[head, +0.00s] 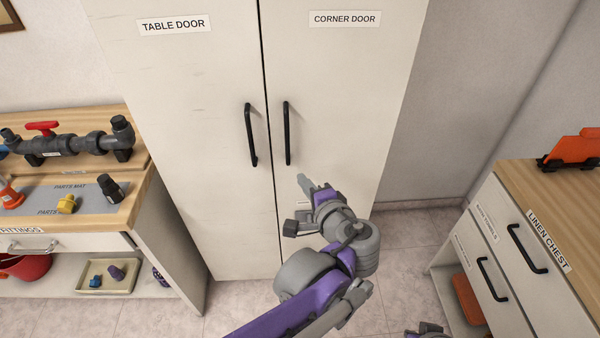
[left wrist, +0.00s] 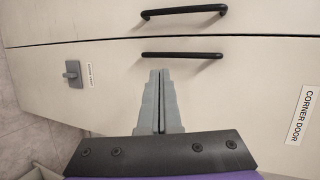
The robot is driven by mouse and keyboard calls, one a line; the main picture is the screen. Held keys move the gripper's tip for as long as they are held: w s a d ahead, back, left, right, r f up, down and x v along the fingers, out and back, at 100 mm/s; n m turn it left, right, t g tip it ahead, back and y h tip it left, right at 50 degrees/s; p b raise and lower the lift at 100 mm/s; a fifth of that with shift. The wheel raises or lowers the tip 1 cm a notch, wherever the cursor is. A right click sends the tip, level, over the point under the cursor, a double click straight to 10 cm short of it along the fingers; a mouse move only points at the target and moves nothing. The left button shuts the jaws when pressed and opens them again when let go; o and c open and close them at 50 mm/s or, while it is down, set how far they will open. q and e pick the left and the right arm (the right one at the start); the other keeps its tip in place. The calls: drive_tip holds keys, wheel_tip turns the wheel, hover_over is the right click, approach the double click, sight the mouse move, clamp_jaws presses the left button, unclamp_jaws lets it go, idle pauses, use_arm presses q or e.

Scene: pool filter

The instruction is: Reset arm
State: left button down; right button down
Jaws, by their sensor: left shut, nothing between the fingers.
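My left gripper (head: 304,182) is in front of the corner door (head: 340,90), its fingers pointing up and to the left. In the left wrist view its grey fingers (left wrist: 160,75) are together and empty. Their tips are close below the black corner door handle (left wrist: 182,55) in that picture; they do not appear to hold it. The same handle (head: 287,133) is upright and unobstructed in the head view. The table door (head: 190,100), with its own handle (head: 251,135), is to the left. Both doors look shut. My right gripper's fingers do not show.
A grey knob (left wrist: 72,73) with a small label sits low on the corner door. A workbench (head: 150,208) with pipe fittings and a parts mat (head: 35,198) stands at left. A linen chest (head: 515,215) with drawers stands at right. Floor is clear beside the cabinet.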

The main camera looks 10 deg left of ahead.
use_arm(q)
drive_tip(key=s+a+f+n+g+h+p, duration=0.3)
drive_tip(key=s+a+f+n+g, duration=0.25)
drive_tip(key=s+a, duration=0.45)
drive_tip(key=s+d+f+n+h+p, duration=0.2)
drive_tip(key=s+f+n+h+p, duration=0.1)
drive_tip(key=s, duration=0.7)
drive_tip(key=shift+s+f+n+g+h, duration=0.2)
drive_tip(key=shift+f+n+g+h, duration=0.25)
drive_tip(key=shift+n+h, duration=0.75)
